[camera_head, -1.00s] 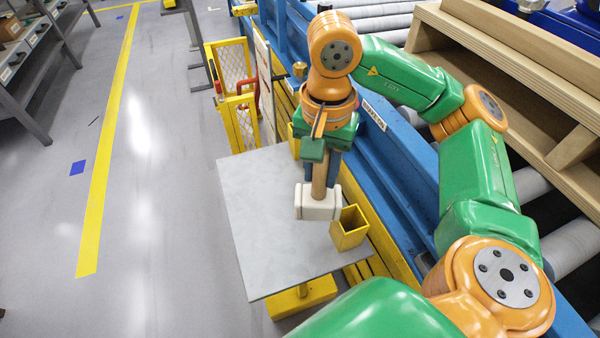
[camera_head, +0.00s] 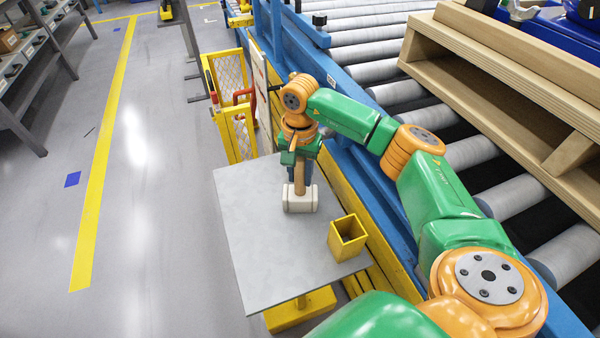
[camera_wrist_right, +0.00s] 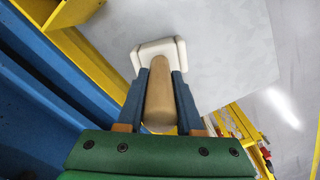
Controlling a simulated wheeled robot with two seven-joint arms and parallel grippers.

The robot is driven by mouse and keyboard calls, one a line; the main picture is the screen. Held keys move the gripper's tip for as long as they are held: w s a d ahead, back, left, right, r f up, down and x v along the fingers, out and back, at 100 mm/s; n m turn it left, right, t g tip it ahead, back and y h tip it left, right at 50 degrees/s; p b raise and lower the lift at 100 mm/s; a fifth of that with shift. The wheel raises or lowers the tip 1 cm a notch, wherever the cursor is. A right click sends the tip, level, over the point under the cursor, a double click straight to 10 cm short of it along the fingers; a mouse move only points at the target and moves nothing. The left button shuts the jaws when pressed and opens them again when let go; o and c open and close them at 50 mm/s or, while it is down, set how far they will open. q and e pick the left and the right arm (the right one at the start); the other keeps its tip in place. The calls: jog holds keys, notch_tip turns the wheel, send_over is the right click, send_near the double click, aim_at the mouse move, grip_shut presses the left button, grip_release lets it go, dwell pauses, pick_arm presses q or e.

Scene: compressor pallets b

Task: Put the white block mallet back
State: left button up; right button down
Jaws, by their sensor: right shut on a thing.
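The white block mallet has a white head (camera_head: 300,199) and a wooden handle (camera_wrist_right: 160,92). My right gripper (camera_head: 299,168) is shut on the handle, with a blue finger on each side of it in the right wrist view (camera_wrist_right: 160,88). The mallet hangs head down at the grey table (camera_head: 262,262). I cannot tell whether the head touches the tabletop. An open yellow square holder (camera_head: 347,238) stands at the table's right edge, to the right of and nearer than the mallet head. Its inside looks empty. My left gripper is out of view.
A blue conveyor frame (camera_head: 345,150) with grey rollers runs along the right of the table. A wooden pallet (camera_head: 510,75) lies on the rollers. A yellow mesh guard (camera_head: 232,110) stands behind the table. The table's left and front part is clear.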

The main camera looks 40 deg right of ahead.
jog(key=shift+f, duration=0.1)
jog(key=c, duration=0.6)
grip_release()
jog(key=shift+o, duration=0.2)
jog(key=shift+r, duration=0.2)
notch_tip(320, 180, up, 12)
jog(key=shift+a+r+p, duration=0.1)
jog(key=shift+p, duration=0.35)
jog(key=shift+s, duration=0.1)
